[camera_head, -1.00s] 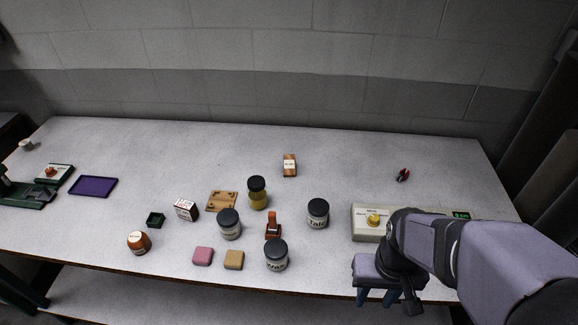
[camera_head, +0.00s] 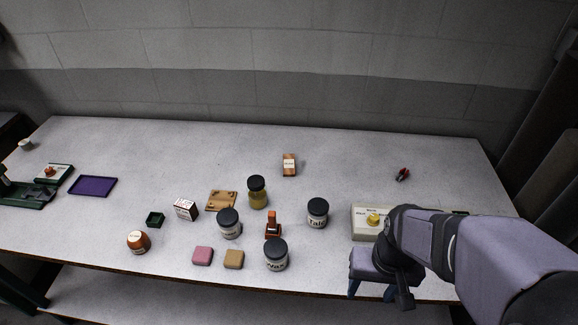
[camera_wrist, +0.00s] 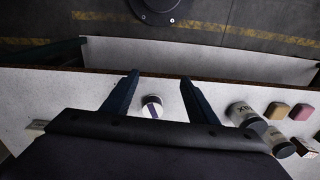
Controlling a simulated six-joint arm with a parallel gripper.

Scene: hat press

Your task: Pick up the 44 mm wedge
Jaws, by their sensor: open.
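No thing in view is marked clearly enough for me to name it the 44 mm wedge. A small round white piece with a dark bluish stripe across its top (camera_wrist: 152,106) lies on the table between my fingers in the wrist view. I cannot tell whether it is the wedge, and my arm hides that spot in the head view. My gripper (camera_head: 372,292) is open, pointing down over the table's front right edge. Its two dark blue fingers also show in the wrist view (camera_wrist: 160,77), spread apart with nothing held.
A wax jar (camera_head: 275,255) and a talc jar (camera_head: 317,213) stand left of my gripper. An orange-brown piece (camera_head: 272,226) stands between the jars. The back of the table is largely clear.

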